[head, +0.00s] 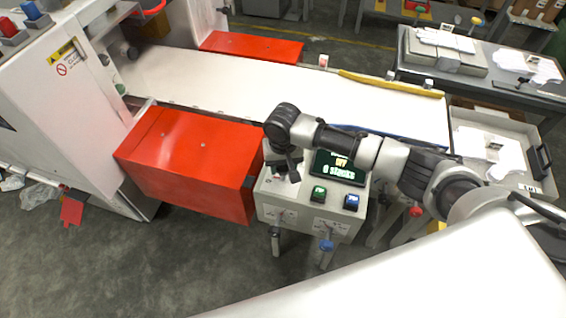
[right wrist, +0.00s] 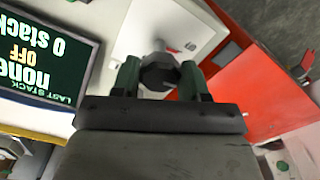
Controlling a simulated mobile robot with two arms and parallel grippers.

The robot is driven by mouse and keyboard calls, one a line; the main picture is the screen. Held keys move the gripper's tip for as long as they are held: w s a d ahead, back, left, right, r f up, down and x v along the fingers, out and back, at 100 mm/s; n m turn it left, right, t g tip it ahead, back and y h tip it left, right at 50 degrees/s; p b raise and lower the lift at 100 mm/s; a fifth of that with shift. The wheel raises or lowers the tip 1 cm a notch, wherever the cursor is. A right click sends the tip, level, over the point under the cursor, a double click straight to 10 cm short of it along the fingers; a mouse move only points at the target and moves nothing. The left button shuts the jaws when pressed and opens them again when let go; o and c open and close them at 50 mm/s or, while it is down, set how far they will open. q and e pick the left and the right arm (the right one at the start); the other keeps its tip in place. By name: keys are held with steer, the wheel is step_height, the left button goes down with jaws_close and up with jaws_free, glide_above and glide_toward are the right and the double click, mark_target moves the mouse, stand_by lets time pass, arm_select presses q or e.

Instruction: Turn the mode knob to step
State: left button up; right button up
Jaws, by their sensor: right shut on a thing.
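The mode knob (right wrist: 158,73) is a dark faceted knob on the pale control box, seen between the two green-tipped fingers of my right gripper (right wrist: 160,82) in the right wrist view. The gripper is shut on it. In the head view my right gripper (head: 288,172) reaches down onto the top left of the control box (head: 310,216) and hides the knob. The dark display (head: 340,167) reads OFF and 0 stacks; it also shows upside down in the right wrist view (right wrist: 35,55). My left gripper is not in view.
A green button (head: 318,194) and a blue button (head: 351,202) sit below the display. A red cover (head: 190,155) stands close to the left of the box. A white conveyor belt (head: 240,92) runs behind. A grey table (head: 480,90) stands at the back right.

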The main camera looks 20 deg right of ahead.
steer(key=m+p, duration=0.2)
steer(key=p, duration=0.1)
steer(key=m+p, duration=0.2)
steer(key=p, duration=0.1)
steer(key=m+p, duration=0.3)
steer(key=shift+a+r+p, duration=0.1)
steer(key=shift+r+p, duration=0.2)
steer(key=shift+p, duration=0.1)
steer(key=m+p, duration=0.2)
steer(key=shift+w+f+m, duration=0.1)
steer(key=shift+m, duration=0.3)
steer(key=shift+f+m+p, duration=0.1)
steer(key=shift+m+p, duration=0.5)
steer(key=shift+m, duration=0.2)
steer(key=o, duration=0.9)
steer(key=shift+o, duration=0.2)
step_height(320, 180, up, 11)
steer(key=shift+f, duration=0.15)
